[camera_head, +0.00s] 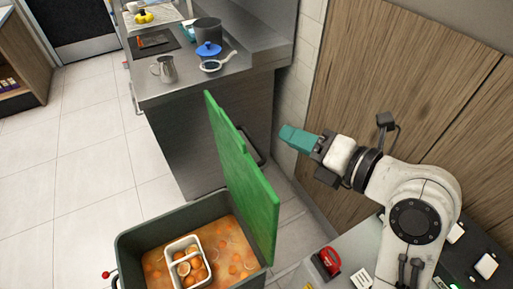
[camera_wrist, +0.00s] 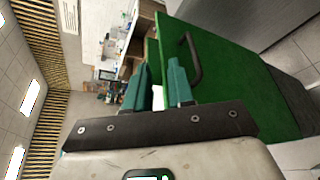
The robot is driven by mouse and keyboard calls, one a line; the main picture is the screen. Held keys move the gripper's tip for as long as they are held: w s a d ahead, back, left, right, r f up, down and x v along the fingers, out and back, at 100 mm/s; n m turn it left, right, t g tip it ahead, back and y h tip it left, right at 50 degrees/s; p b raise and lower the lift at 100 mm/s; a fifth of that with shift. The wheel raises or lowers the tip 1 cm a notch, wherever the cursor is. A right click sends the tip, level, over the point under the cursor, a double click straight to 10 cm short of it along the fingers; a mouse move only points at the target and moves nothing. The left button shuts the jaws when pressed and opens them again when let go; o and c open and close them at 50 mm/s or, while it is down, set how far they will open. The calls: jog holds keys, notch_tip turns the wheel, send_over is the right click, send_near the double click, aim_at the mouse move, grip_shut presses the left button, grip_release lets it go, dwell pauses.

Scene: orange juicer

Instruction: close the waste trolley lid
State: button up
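The waste trolley (camera_head: 128,248) is a grey bin at the bottom of the head view. Its green lid (camera_head: 245,175) is open and stands nearly upright on the bin's right side. In the wrist view the lid (camera_wrist: 225,95) fills the right half, with a dark bar handle (camera_wrist: 193,62) on its face. My gripper (camera_head: 290,138) is to the right of the lid in the head view, apart from it. In the wrist view its two teal fingers (camera_wrist: 160,85) stand apart with a gap between them, and nothing is held.
Inside the bin are orange waste and a white divided container (camera_head: 187,264) with orange pieces. A steel counter (camera_head: 215,85) with a metal jug (camera_head: 165,69) and a blue-lidded pot (camera_head: 208,48) stands behind. A wood-panelled wall (camera_head: 390,70) is at the right. Tiled floor is free at left.

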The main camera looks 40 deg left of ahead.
jog(key=b, duration=0.7)
send_near(255, 144)
jog(key=p+x, duration=0.2)
jog(key=x, duration=0.6)
jog(key=shift+a+f, duration=0.25)
jog(key=shift+p+x, duration=0.35)
jog(key=shift+x, duration=0.4)
jog(key=shift+f, duration=0.15)
grip_shut()
